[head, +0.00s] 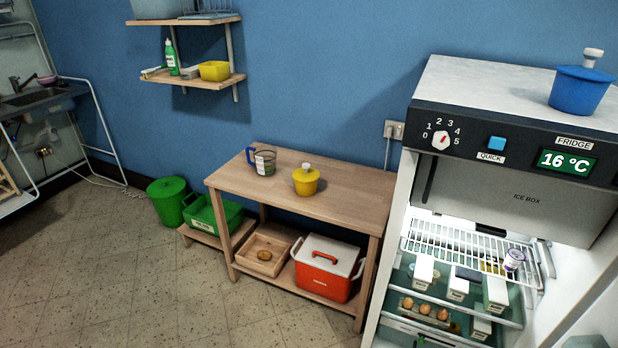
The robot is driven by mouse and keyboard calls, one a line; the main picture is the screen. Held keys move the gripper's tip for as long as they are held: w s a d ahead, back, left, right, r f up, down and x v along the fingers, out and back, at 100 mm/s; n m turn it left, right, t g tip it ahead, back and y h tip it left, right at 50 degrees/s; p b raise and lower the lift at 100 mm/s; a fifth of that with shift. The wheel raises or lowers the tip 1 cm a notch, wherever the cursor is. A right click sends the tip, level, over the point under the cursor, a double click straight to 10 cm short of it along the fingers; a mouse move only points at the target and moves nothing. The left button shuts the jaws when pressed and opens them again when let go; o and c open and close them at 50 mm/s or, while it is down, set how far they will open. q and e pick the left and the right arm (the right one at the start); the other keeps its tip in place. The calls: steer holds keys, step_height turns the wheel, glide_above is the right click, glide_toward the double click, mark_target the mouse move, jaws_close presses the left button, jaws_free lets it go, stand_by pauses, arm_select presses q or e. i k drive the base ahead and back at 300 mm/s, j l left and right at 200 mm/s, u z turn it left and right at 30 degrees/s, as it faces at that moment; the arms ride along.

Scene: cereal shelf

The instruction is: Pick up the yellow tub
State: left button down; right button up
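A yellow tub with a lid and a pale knob (306,183) stands upright on top of the wooden table (345,197), right of a clear jug with a blue handle. A second yellow container, an open rectangular one (214,71), sits on the lower wall shelf at the upper left. Neither of my grippers shows in the head view, and nothing is touching either yellow container.
The jug (263,161) stands left of the lidded tub. A red cooler (327,268) and a wooden tray (247,252) sit on the table's lower shelf. The open fridge (440,85) stands at right, a blue lidded pot (580,90) on top. Floor in front is clear.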

mark_target(306, 189)
steer(key=i+j+z, duration=0.1)
steer(key=i+j, duration=0.15)
steer(key=i+j+z, duration=0.2)
steer(key=i+j, duration=0.2)
steer(key=j, duration=0.2)
steer(key=i+j+z, duration=0.1)
steer(key=j, duration=0.25)
steer(key=i+j+z, duration=0.1)
steer(key=i+j, duration=0.2)
steer(key=i+j+z, duration=0.1)
steer(key=j, duration=0.25)
steer(key=i+j+z, duration=0.1)
steer(key=i+j, duration=0.15)
steer(key=j, duration=0.15)
steer(key=i+j+z, duration=0.1)
steer(key=j, duration=0.25)
steer(key=i, duration=0.05)
